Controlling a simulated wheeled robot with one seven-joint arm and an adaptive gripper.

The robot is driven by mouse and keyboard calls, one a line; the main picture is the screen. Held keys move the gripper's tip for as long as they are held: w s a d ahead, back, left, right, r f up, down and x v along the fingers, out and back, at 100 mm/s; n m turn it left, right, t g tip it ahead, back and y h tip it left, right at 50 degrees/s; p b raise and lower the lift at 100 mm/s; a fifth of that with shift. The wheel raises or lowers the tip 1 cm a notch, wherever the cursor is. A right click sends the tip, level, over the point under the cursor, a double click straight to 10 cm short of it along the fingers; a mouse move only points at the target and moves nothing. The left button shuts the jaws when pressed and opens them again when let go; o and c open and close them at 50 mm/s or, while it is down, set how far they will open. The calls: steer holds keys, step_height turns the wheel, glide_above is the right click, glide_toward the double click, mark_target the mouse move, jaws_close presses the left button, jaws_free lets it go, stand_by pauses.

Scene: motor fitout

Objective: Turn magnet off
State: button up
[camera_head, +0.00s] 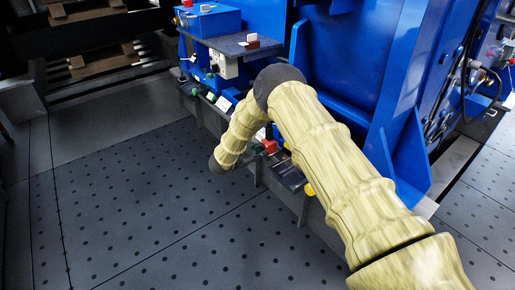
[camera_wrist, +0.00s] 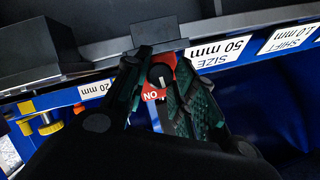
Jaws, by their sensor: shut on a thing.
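A black rotary knob (camera_wrist: 157,76) sits on a red plate (camera_wrist: 151,95) in the wrist view, with white letters that read "NO" below it. A white mark shows on the knob. My gripper (camera_wrist: 160,70) has its two dark green fingers on either side of the knob and is shut on it. The exact contact at the fingertips is partly hidden by the fingers.
White labels, "SIZE 50 mm" (camera_wrist: 218,52) and "20 mm" (camera_wrist: 95,90), flank the knob. A grey ledge (camera_wrist: 100,55) runs close by. In the head view the blue machine (camera_head: 345,60) stands behind my arm. The dark perforated floor (camera_head: 140,215) is clear at left.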

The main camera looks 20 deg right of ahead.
steer(key=m+t+p, duration=0.1)
steer(key=m+t, duration=0.1)
steer(key=m, duration=0.1)
steer(key=shift+s+f, duration=0.15)
steer(key=shift+f+m+t+h, duration=0.15)
steer(key=shift+m+t, duration=0.25)
steer(key=shift+m, duration=0.45)
steer(key=shift+r+m+t+h, duration=0.15)
steer(key=shift+m+t, duration=0.25)
steer(key=shift+m, duration=0.45)
steer(key=shift+f, duration=0.1)
steer(key=o, duration=1)
steer(key=shift+d, duration=0.1)
steer(key=shift+o, duration=0.2)
steer(key=v, duration=1.2)
steer(key=shift+f, duration=0.1)
